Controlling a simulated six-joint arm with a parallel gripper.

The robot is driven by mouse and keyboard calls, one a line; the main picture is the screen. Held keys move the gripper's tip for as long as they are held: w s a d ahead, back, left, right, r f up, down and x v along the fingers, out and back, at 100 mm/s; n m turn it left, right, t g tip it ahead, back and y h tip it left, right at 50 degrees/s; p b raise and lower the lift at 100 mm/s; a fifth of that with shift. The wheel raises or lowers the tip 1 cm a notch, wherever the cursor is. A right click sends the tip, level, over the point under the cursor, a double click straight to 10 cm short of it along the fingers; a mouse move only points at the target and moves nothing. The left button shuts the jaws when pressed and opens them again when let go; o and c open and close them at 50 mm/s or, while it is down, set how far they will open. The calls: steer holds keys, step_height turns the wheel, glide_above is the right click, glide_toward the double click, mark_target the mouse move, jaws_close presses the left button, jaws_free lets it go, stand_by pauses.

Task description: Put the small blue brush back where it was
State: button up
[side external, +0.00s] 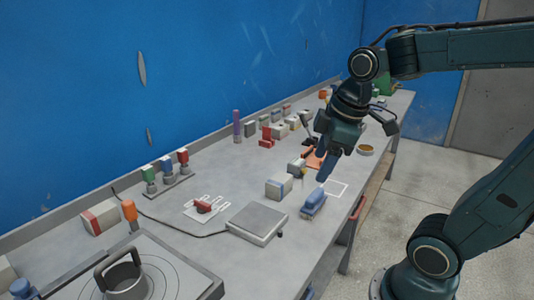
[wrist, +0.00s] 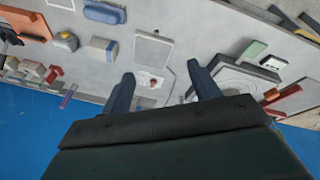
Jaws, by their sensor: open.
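The small blue brush (side external: 314,203) lies on the grey bench near its front edge, beside a white outlined rectangle (side external: 337,188) that looks empty. In the wrist view the blue brush (wrist: 104,12) is at the top, left of centre, with part of the white outline (wrist: 62,4) at the top edge. My gripper (side external: 323,177) is above the bench, beyond the brush in the side view. In the wrist view my gripper (wrist: 161,74) has its two blue fingers wide apart with nothing between them.
A white-and-blue block (side external: 279,186) and a grey flat plate (side external: 257,222) stand close to the brush. An orange mat (side external: 313,158) lies behind my gripper. Bottles in a rack (side external: 168,184) and several small blocks line the wall side. A round pot (side external: 122,278) is in front.

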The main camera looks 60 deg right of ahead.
steer(key=s+a+m+t, duration=0.2)
steer(key=s+a+m, duration=0.2)
steer(key=s+m, duration=0.1)
steer(key=shift+s+m, duration=0.3)
steer(key=shift+s, duration=0.2)
